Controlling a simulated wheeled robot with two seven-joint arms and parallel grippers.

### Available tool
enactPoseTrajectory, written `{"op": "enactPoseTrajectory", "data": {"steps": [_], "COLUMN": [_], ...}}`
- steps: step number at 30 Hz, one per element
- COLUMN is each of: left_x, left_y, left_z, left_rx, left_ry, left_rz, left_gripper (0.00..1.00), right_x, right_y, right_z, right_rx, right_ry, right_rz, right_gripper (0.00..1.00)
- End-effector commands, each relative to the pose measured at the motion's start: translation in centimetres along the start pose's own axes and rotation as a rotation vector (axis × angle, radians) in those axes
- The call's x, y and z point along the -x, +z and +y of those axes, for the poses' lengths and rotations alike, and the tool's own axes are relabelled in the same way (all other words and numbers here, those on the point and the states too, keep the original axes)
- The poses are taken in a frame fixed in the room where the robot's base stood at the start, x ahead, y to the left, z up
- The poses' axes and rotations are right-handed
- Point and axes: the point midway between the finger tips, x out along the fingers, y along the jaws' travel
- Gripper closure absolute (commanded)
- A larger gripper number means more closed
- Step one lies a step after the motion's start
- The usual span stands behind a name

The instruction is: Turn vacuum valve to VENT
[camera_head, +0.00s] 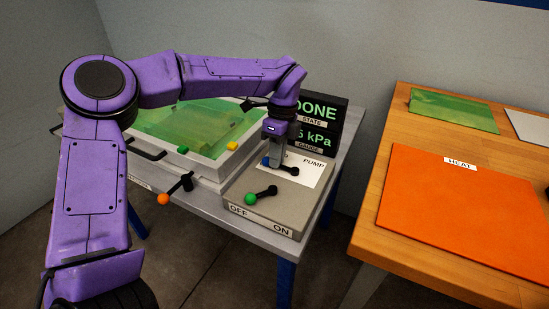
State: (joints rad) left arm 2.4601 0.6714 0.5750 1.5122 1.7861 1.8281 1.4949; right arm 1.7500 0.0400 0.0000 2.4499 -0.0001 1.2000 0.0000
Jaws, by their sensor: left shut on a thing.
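The vacuum valve is a short black lever (291,170) on a white label plate on top of the grey control box (240,188). Its blue knob (266,161) shows at the left edge of my left gripper (275,161). The gripper points down and is shut on this knob. The lever's black pivot end lies to the right of the fingers. The arm and fingers hide most of the valve's lettering; only "PUMP" reads clearly at the plate's right, so I cannot read a VENT mark. My right gripper is out of view.
A green-knobbed lever (250,199) sits just in front, above "OFF" and "ON". A display (328,112) behind reads "DONE" and a kPa gauge. The green resin bath (160,122) and an orange-knobbed handle (163,199) are left. A wooden table (366,240) with an orange HEAT mat (470,215) is right.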

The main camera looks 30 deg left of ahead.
Motion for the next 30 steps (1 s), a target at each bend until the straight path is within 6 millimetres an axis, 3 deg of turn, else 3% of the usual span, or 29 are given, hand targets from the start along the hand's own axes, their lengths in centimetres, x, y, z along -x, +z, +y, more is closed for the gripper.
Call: {"op": "enactPoseTrajectory", "data": {"steps": [15,18,26,30], "left_x": [0.3,0.2,0.1,1.4], "left_y": [-0.2,-0.2,-0.1,-0.1], "left_z": [0.0,0.0,0.0,0.0], "left_rx": [0.018,0.018,0.017,0.018], "left_ry": [-0.005,-0.005,-0.002,-0.005], "left_rz": [0.005,0.005,0.004,0.003], "left_gripper": [1.00,0.62,0.62,0.62], "right_x": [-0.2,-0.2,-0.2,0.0], "right_y": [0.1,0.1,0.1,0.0], "right_z": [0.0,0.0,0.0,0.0], "right_rx": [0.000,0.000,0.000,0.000], "right_ry": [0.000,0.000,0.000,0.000], "right_rz": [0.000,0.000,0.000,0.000], "right_gripper": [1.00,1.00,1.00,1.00]}}
